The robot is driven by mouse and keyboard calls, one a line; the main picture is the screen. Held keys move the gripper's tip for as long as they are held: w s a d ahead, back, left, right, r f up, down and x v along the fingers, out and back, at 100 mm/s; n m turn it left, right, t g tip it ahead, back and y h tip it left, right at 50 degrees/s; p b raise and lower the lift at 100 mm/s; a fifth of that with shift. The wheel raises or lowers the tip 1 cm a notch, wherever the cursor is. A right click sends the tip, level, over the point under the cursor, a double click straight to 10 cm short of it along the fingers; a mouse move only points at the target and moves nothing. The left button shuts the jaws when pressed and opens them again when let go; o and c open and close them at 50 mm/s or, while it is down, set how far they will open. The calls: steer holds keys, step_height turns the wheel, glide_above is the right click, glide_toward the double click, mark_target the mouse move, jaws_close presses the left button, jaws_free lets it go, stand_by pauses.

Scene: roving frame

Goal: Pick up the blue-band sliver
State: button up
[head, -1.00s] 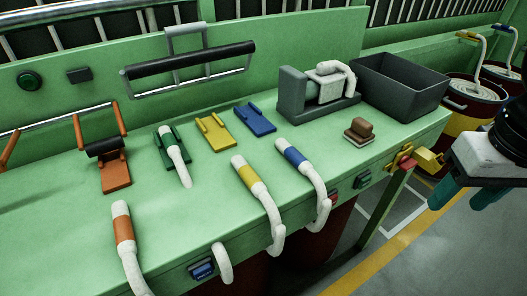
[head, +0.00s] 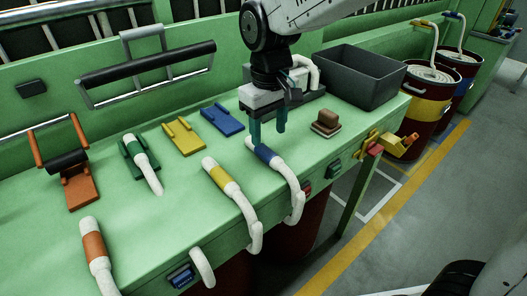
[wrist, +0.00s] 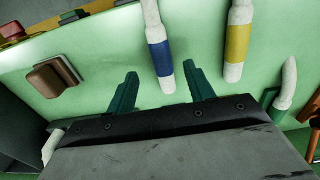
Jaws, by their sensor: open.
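The blue-band sliver (head: 268,157) is a white rope-like strand with a blue band near its end. It lies on the green bench and hangs over the front edge. My gripper (head: 267,137) is open and empty above the bench, close to the banded end. In the wrist view the blue-band sliver (wrist: 161,55) comes down with its tip near the gap between the teal fingertips of my gripper (wrist: 161,80). The fingers are not closed on it; I cannot tell the exact height between them.
The yellow-band sliver (head: 228,187) lies to the left, with green-band (head: 141,160) and orange-band (head: 95,245) slivers farther left. A blue holder (head: 222,121) and a yellow holder (head: 183,137) lie behind. A brown-topped block (head: 326,123) and a dark bin (head: 362,77) are to the right.

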mark_target(269, 152)
steer(key=f, duration=0.6)
steer(key=shift+s, duration=0.2)
steer(key=c, duration=1.1)
